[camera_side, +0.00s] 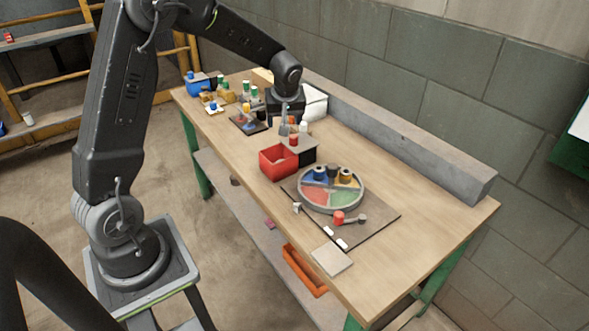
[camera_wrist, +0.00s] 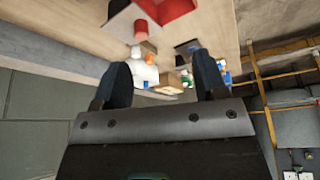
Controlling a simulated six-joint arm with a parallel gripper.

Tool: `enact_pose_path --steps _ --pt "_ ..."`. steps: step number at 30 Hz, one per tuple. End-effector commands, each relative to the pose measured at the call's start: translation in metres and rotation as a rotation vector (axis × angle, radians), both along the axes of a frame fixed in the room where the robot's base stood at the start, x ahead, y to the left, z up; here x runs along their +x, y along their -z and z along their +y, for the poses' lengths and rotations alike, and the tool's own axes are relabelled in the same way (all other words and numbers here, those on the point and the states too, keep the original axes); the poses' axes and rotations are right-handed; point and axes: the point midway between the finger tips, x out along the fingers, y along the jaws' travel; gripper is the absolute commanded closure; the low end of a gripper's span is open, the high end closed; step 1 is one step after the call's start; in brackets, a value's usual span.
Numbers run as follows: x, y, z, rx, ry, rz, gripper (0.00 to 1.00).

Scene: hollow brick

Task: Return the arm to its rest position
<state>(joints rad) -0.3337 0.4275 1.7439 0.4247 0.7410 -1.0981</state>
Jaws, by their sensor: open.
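My gripper (camera_side: 286,126) hangs over the workbench (camera_side: 440,215), in its middle-back part, close to a white bottle and the red box. In the wrist view my gripper (camera_wrist: 163,80) has its two dark fingers spread well apart, with nothing held between them. Bench items show past the fingers, including a white bottle (camera_wrist: 143,72) and a red box (camera_wrist: 172,10). In the side view the exact gap between fingertips and the items behind is hard to tell.
A round tray (camera_side: 359,201) with coloured sectors holds several small pots. The red box (camera_side: 278,162) stands left of it. Bottles and a blue bin (camera_side: 199,85) crowd the far end. A grey ledge (camera_side: 400,145) runs along the back, before a block wall (camera_side: 460,110).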

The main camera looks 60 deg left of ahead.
Motion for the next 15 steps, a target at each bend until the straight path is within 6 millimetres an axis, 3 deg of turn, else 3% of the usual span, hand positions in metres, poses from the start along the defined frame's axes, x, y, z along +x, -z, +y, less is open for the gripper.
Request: enact_pose_path --steps 5,9,15 --pt "-0.026 -0.048 -0.042 -0.001 0.164 -0.009 0.34" --pt "-0.063 -0.086 -0.084 -0.002 0.353 -0.013 0.34" --pt "-0.126 -0.12 -0.139 0.005 0.633 -0.029 0.34"
